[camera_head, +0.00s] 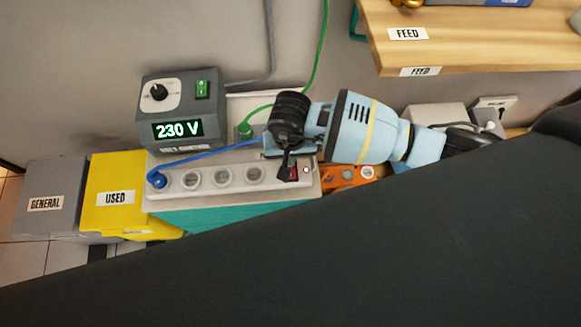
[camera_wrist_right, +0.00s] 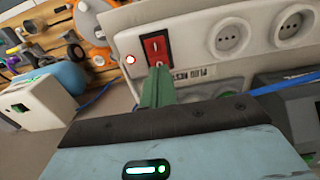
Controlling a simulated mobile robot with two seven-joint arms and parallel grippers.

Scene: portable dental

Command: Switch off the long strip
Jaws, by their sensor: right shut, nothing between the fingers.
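The long strip (camera_head: 205,191) is a pale bar with several round sockets on a teal-sided box; it also shows in the right wrist view (camera_wrist_right: 192,35). Its red switch (camera_head: 293,173) is at the right end, partly covered by the gripper in the head view. In the wrist view the switch (camera_wrist_right: 156,48) is clear, with a lit red lamp (camera_wrist_right: 130,60) beside it. My right gripper (camera_head: 284,172) is shut and empty. Its green fingertips (camera_wrist_right: 158,75) are at the switch's lower edge; I cannot tell whether they touch. My left gripper is not in view.
A grey unit (camera_head: 176,100) reads 230 V and has a green switch. A blue cable (camera_head: 215,157) runs from the strip's left end. An orange strip (camera_head: 340,180) lies to the right. Yellow (camera_head: 130,190) and grey (camera_head: 50,180) bins stand left. A wooden shelf (camera_head: 480,40) is upper right.

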